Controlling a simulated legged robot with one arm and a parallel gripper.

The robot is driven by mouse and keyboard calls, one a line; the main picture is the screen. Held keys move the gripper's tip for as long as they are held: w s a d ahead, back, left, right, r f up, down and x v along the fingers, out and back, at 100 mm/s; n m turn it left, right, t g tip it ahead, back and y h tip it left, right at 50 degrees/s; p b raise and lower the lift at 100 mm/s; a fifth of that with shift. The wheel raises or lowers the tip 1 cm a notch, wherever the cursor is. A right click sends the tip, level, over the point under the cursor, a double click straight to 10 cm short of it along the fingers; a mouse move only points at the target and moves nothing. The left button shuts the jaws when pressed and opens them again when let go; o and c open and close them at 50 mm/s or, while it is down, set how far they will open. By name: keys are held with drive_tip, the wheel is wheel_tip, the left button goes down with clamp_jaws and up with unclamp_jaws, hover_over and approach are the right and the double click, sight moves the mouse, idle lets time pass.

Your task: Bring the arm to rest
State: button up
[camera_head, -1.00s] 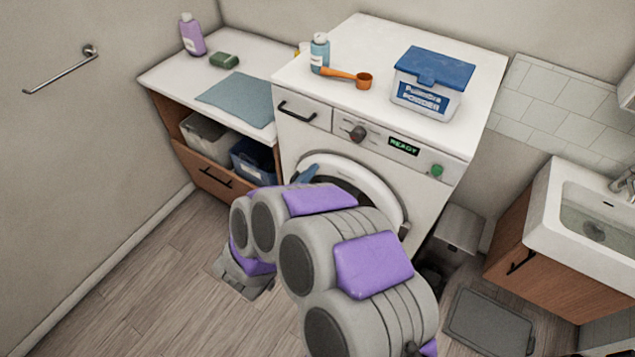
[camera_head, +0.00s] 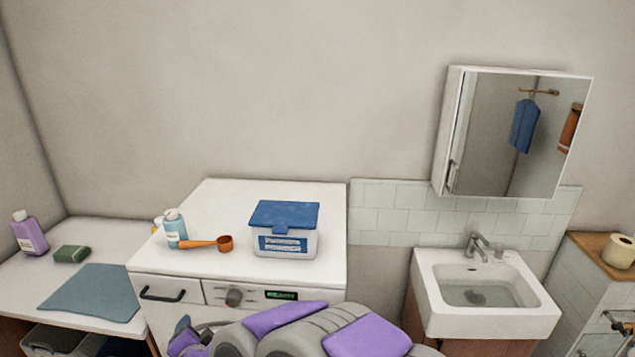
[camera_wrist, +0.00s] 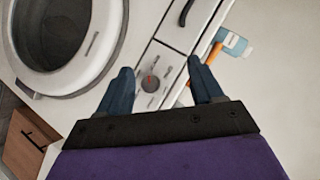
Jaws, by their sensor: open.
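My gripper (camera_wrist: 163,88) shows in the wrist view with its two blue fingers spread apart and nothing between them. Behind the fingers is the front of the washing machine (camera_wrist: 170,30), with its control dial (camera_wrist: 150,84) seen between the fingertips and the round door (camera_wrist: 98,60) to the left. In the head view my grey and purple arm is low at the bottom, in front of the washing machine (camera_head: 215,262). A small blue part of the gripper shows at the bottom left of the arm, by the machine front.
A powder box (camera_head: 285,230), an orange scoop (camera_head: 207,243) and a blue bottle (camera_head: 174,228) stand on the machine. The left counter (camera_head: 25,285) holds a purple bottle (camera_head: 29,232), a green sponge (camera_head: 71,254) and a cloth (camera_head: 93,292). A sink (camera_head: 484,290) stands right, below a mirror cabinet (camera_head: 515,132).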

drive_tip(key=s+d+r+n+g+y, duration=0.1)
drive_tip(key=s+d+r+n+g, duration=0.25)
drive_tip(key=d, duration=0.35)
drive_tip(key=s+d+r+n+g, duration=0.2)
drive_tip(key=s+d+n+g, duration=0.15)
drive_tip(key=d, duration=0.25)
drive_tip(key=s+d+f+g+h, duration=0.1)
drive_tip(key=s+d+g+h, duration=0.5)
drive_tip(key=s+d, duration=1.7)
drive_tip(key=d, duration=0.4)
